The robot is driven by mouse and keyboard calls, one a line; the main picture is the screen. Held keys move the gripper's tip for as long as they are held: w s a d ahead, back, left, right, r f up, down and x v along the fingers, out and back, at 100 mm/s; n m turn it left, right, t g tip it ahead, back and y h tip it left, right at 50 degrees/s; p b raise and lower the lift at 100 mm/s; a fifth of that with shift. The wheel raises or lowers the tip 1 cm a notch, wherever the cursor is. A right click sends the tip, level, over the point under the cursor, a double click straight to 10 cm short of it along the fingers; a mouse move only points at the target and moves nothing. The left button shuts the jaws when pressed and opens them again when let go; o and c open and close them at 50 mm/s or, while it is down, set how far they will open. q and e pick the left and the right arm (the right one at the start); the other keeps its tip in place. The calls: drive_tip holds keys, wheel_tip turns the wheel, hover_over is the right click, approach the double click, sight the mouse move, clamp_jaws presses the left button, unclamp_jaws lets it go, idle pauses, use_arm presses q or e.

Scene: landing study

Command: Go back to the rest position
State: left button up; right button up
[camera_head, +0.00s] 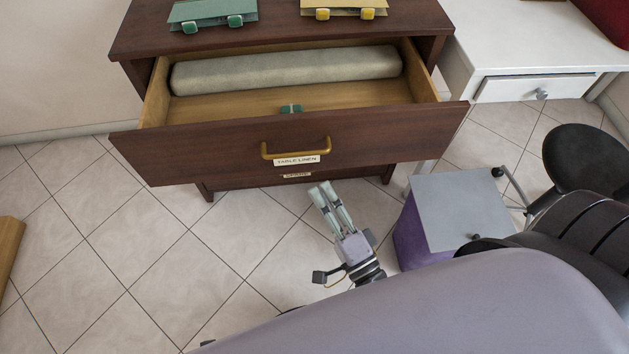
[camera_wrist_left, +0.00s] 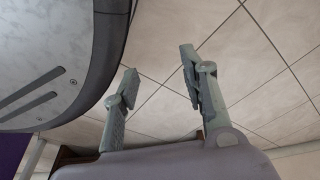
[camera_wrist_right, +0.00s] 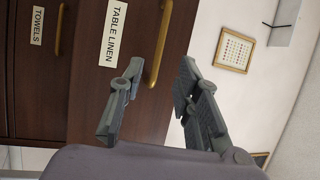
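My right gripper (camera_head: 321,191) is in front of the dark wood cabinet, over the tiled floor. In the right wrist view its two fingers (camera_wrist_right: 162,70) stand apart with nothing between them. The brass handle (camera_head: 296,150) of the open drawer (camera_head: 220,152) shows beyond them, apart from the fingers. My left gripper is not in the head view. In the left wrist view its fingers (camera_wrist_left: 160,66) are apart and empty, with floor tiles behind. A pale rolled cloth (camera_head: 285,72) lies at the back of the drawer, and a small green thing (camera_head: 291,109) is near its front.
The drawer labelled TABLE LINEN sticks out from the cabinet (camera_head: 125,42). A green object (camera_head: 212,12) and a yellow one (camera_head: 343,6) are on its top. A white desk (camera_head: 520,40), a purple box with a grey top (camera_head: 462,205) and a black chair (camera_head: 585,160) are at right.

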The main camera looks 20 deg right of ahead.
drive_tip(key=shift+s, duration=0.25)
idle(0.4)
